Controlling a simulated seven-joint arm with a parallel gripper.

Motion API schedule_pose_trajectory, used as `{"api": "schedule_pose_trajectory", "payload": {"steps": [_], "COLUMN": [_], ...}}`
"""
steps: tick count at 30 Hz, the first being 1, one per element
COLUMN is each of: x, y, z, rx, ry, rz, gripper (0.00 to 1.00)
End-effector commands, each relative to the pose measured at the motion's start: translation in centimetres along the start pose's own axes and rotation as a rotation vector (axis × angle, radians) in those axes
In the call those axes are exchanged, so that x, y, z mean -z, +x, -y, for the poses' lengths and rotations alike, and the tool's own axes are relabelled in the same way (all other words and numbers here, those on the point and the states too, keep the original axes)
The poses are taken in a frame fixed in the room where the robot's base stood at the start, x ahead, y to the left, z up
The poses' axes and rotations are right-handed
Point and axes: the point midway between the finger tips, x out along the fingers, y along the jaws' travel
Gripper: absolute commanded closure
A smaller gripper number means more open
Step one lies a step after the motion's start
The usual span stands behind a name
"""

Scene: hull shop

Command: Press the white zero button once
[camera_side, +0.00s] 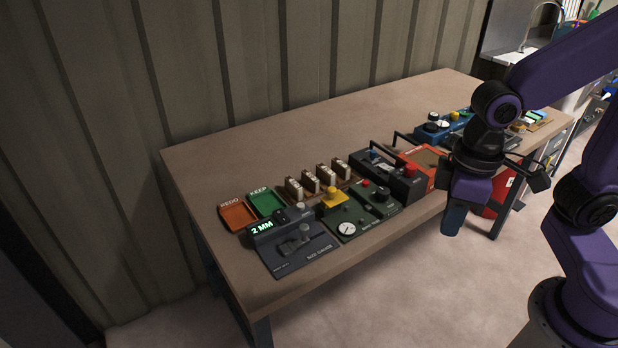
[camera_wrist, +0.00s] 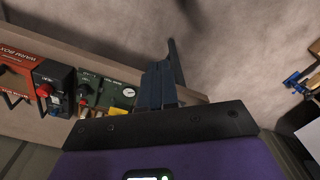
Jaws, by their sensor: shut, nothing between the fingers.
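No button that I can clearly read as the white zero button shows. The dark grey size gauge (camera_side: 300,250) stands at the near left of the bench, with a lit green "2 MM" display (camera_side: 262,228) and a small pale knob or button (camera_side: 301,206) at its back edge; its lettering is too small to read fully. My gripper (camera_side: 453,220) is shut and empty, pointing down beyond the bench's front edge, well right of the gauge. In the wrist view my closed fingers (camera_wrist: 160,83) are over bare floor beside the bench edge, and the size gauge is not clearly visible there.
Orange (camera_side: 237,216) and green (camera_side: 266,203) trays sit behind the gauge. The back of the bench is clear.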

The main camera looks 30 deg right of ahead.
Motion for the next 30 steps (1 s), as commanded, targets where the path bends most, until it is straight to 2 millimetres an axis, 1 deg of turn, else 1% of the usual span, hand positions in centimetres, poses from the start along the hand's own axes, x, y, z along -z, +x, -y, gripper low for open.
{"api": "schedule_pose_trajectory", "payload": {"steps": [1,3,8,9,15,21,24,30], "x": [1.9,4.2,9.3,10.5,16.5,21.8,24.2,28.1], "y": [0.0,0.0,0.3,0.4,1.3,2.7,3.6,5.7], "z": [-0.1,-0.3,-1.0,-1.2,-2.8,-5.0,-6.3,-9.2], "rx": [-0.002,-0.003,-0.007,-0.008,-0.013,-0.018,-0.021,-0.028], "ry": [0.098,0.239,0.56,0.64,1.042,1.444,1.646,2.047], "rz": [0.003,0.003,0.004,0.005,0.005,0.004,0.004,0.002], "gripper": [1.0,1.0,1.0,1.0,1.0,1.0,1.0,1.0]}}
